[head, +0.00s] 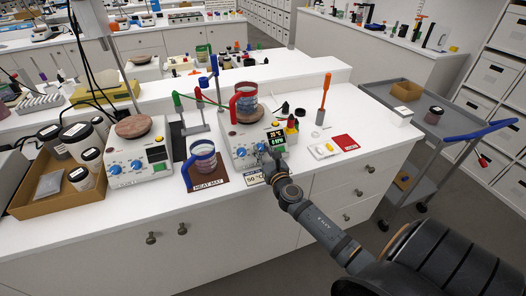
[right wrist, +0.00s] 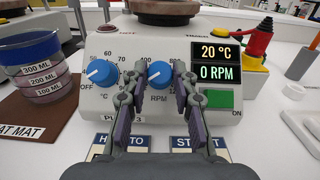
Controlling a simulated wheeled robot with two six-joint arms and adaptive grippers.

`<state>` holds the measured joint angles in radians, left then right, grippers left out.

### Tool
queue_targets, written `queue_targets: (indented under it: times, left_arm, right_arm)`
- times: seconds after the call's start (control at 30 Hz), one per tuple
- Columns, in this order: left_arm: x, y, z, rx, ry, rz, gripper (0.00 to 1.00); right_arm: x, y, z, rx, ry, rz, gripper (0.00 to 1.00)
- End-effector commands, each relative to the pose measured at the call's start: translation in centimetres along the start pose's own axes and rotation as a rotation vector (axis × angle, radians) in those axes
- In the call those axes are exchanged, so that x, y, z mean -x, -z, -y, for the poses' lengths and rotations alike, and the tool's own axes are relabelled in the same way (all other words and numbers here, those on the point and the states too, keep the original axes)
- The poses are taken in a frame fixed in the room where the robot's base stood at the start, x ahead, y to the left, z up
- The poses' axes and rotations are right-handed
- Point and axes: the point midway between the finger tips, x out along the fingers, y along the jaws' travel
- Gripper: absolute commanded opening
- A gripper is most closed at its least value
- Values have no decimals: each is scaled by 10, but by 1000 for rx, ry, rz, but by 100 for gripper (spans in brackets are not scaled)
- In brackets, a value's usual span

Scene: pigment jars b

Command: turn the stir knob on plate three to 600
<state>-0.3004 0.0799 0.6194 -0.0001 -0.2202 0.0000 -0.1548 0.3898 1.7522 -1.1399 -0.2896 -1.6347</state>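Plate three (head: 242,135) is a white hotplate with two blue knobs and a lit display (right wrist: 214,62) reading 20 °C and 0 RPM. Its stir knob (right wrist: 160,75), marked RPM, sits right of the temperature knob (right wrist: 101,73), which is by OFF. My right gripper (right wrist: 160,72) is at the plate's front, its two fingers apart on either side of the stir knob. Contact with the knob cannot be made out. The fingers cover part of the dial scale and the plate's label. In the head view the right gripper (head: 268,157) hides the stir knob. My left gripper is out of view.
A red-handled beaker (head: 246,98) stands on plate three. A blue-handled beaker (head: 202,158) stands on the heat mat (head: 212,182) to its left. A green button (right wrist: 218,98) is below the display. Another hotplate (head: 139,165) and a box of jars (head: 38,207) are further left.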

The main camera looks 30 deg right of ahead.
Motion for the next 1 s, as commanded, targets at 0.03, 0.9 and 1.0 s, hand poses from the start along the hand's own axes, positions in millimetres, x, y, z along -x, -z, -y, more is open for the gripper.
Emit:
queue_targets:
  times: [0.03, 0.9, 1.0]
  left_arm:
    - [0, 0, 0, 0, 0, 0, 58]
    - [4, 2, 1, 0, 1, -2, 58]
    - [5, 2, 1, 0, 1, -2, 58]
  right_arm:
    - [0, 0, 0, 0, -1, 0, 14]
    - [-1, -1, -7, -267, 255, 0, 0]
    - [-1, -2, -8, -335, 322, 0, 0]
